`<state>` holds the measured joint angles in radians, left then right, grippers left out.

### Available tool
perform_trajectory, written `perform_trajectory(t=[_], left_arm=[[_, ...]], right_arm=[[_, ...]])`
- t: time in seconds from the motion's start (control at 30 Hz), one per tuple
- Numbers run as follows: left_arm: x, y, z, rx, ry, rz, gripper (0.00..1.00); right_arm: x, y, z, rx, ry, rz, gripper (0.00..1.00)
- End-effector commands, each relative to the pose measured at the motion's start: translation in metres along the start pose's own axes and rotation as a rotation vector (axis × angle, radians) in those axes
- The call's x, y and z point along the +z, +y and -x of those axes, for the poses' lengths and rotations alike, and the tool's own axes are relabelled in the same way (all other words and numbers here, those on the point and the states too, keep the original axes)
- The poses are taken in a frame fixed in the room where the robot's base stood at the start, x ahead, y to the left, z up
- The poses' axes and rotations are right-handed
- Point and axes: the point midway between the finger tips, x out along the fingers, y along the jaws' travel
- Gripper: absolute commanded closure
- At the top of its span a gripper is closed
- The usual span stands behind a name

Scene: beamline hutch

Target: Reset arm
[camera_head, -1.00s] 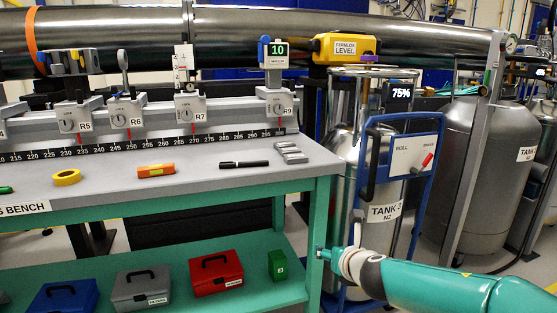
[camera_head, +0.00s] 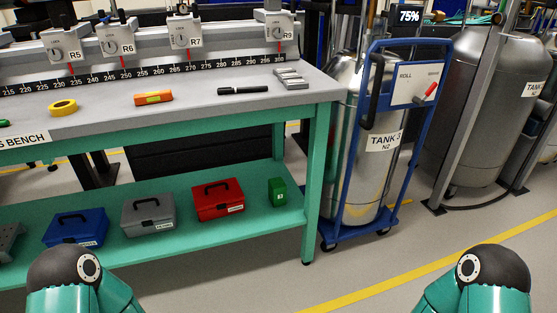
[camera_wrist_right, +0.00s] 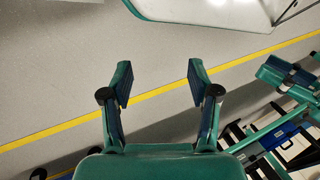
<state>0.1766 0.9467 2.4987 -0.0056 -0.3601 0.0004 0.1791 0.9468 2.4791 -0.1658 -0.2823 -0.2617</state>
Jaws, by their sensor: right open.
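My right gripper (camera_wrist_right: 159,88) shows in the right wrist view. Its two fingers stand wide apart with nothing between them, above the grey floor. In the head view, only rounded teal and dark joints of my two arms show at the lower left and lower right. Neither gripper shows in the head view, and I cannot see my left gripper.
A teal bench (camera_head: 200,127) with a grey top stands at the left. Its lower shelf (camera_head: 150,244) holds blue, grey and red boxes and a small green one. A tank (camera_head: 352,150) on a blue trolley (camera_head: 432,110) stands to its right. The floor (camera_head: 300,283) in front is clear.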

Motion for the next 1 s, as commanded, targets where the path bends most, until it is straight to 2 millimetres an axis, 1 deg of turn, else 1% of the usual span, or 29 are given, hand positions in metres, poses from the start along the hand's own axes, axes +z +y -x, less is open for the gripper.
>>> perform_trajectory(t=[0.03, 0.07, 0.1, 0.17, 0.23, 0.47, 0.57, 0.67, 0.7, 0.97, 1.0], left_arm=[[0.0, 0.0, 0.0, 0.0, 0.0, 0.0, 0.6], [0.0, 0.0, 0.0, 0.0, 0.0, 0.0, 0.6], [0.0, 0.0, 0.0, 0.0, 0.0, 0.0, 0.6], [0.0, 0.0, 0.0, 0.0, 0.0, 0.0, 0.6], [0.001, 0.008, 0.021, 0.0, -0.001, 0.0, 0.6], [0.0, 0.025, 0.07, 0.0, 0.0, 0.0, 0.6], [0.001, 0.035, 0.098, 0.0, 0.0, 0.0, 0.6], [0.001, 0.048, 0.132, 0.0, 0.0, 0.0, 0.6], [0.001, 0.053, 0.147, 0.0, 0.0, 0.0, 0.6], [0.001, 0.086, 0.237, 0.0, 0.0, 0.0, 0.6], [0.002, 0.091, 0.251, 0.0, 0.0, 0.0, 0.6]], right_arm=[[0.004, 0.002, 0.001, 0.018, 0.003, -0.118, 0.39], [0.005, 0.004, 0.002, 0.032, 0.009, -0.198, 0.39], [0.002, 0.009, 0.002, 0.051, 0.027, -0.303, 0.39], [-0.003, 0.012, 0.002, 0.06, 0.054, -0.404, 0.39], [-0.005, 0.003, 0.023, 0.058, 0.052, -0.421, 0.39], [-0.011, -0.016, 0.07, 0.057, 0.052, -0.415, 0.39], [-0.014, -0.028, 0.098, 0.057, 0.052, -0.414, 0.39], [-0.017, -0.041, 0.131, 0.057, 0.052, -0.413, 0.39], [-0.019, -0.047, 0.146, 0.057, 0.052, -0.413, 0.39], [-0.028, -0.083, 0.235, 0.056, 0.052, -0.412, 0.39], [-0.029, -0.088, 0.248, 0.056, 0.052, -0.412, 0.39]])
